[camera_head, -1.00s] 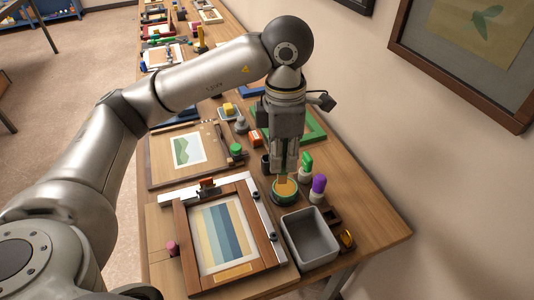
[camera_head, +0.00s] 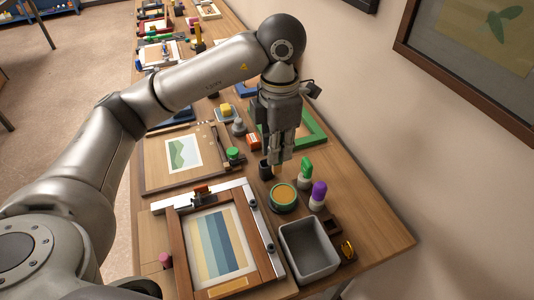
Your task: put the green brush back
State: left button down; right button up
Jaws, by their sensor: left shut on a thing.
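My left gripper (camera_head: 279,158) is shut on a brush that points down. Only its tan lower end (camera_head: 278,171) shows below the fingers; its handle is hidden between them, so I cannot see its colour. The tip is apart from the round green pot (camera_head: 284,210) with orange-tan contents, just beyond its rim. A dark cup (camera_head: 265,171) stands just left of the fingertips. A green-topped item (camera_head: 306,165) and a purple-topped item (camera_head: 319,189) stand upright to the right. My right gripper is not in view.
A grey open bin (camera_head: 309,250) stands in front of the pot. A wooden frame with a striped picture (camera_head: 216,245) lies to its left. A green frame (camera_head: 313,132) lies behind the gripper. The table's right strip is bare near the wall.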

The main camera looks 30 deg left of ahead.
pick_arm(q)
jog(key=w+a+f+p, duration=0.1)
jog(key=w+a+f, duration=0.1)
jog(key=f, duration=0.1)
jog(key=w+a+f+p, duration=0.2)
jog(key=w+f, duration=0.1)
jog(key=f, duration=0.1)
jog(key=w+a+f+p, duration=0.2)
jog(key=f, duration=0.1)
jog(key=shift+w+a+f, duration=0.2)
jog(key=shift+w+a, duration=0.05)
jog(key=shift+w, duration=0.1)
jog(key=shift+f, duration=0.2)
jog(key=shift+f, duration=0.1)
jog(key=shift+f+b, duration=0.15)
jog(key=shift+b, duration=0.15)
jog(key=c, duration=1.4)
grip_release()
